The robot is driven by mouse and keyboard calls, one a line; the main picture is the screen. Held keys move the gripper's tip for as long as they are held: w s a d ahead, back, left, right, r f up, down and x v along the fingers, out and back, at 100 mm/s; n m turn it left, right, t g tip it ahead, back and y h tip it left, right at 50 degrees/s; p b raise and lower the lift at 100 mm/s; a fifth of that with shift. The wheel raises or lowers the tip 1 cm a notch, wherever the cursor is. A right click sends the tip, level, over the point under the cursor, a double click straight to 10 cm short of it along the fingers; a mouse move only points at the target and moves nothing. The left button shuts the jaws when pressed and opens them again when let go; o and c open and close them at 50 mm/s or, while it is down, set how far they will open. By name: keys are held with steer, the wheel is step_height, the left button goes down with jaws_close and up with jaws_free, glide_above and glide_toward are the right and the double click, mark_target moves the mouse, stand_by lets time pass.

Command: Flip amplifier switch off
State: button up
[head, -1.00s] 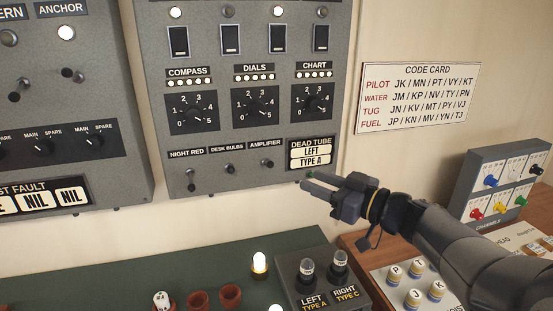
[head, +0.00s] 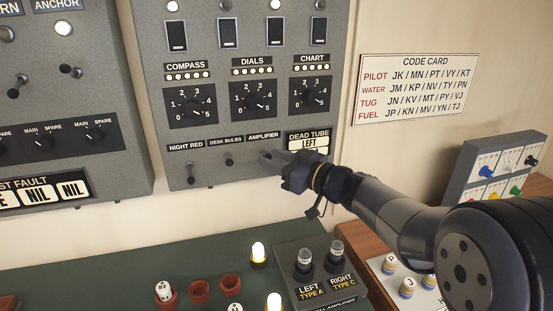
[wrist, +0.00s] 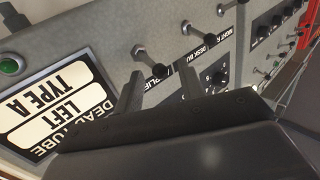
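The amplifier switch (wrist: 158,70) is a small dark-tipped toggle on the grey panel. In the wrist view it stands just ahead of my gripper (wrist: 160,82), whose two fingers are apart with the knob about between their tips. I cannot tell whether they touch it. In the wrist view a finger hides part of that label.
The desk bulbs switch (head: 228,160) and night red switch (head: 189,179) sit to the left on the same panel. The dead tube display (head: 308,143) is to the right, partly behind my gripper. Lit bulbs and the tube box (head: 309,270) stand on the desk below.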

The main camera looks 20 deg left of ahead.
jaws_close()
steer(key=shift+f+b, duration=0.15)
steer(key=shift+b, duration=0.15)
step_height(320, 180, down, 4)
steer(key=n+y+b, duration=0.3)
steer(key=b, duration=0.7)
steer(key=n+y+b, duration=0.3)
steer(key=b, duration=0.6)
steer(key=shift+w+a+f+y+b, duration=0.1)
steer(key=shift+f+y+b, duration=0.1)
steer(key=shift+y+b, duration=0.15)
steer(key=shift+n+g+b, duration=0.3)
steer(key=shift+n+b, duration=0.15)
steer(key=shift+n, duration=0.05)
steer(key=shift+r, duration=0.1)
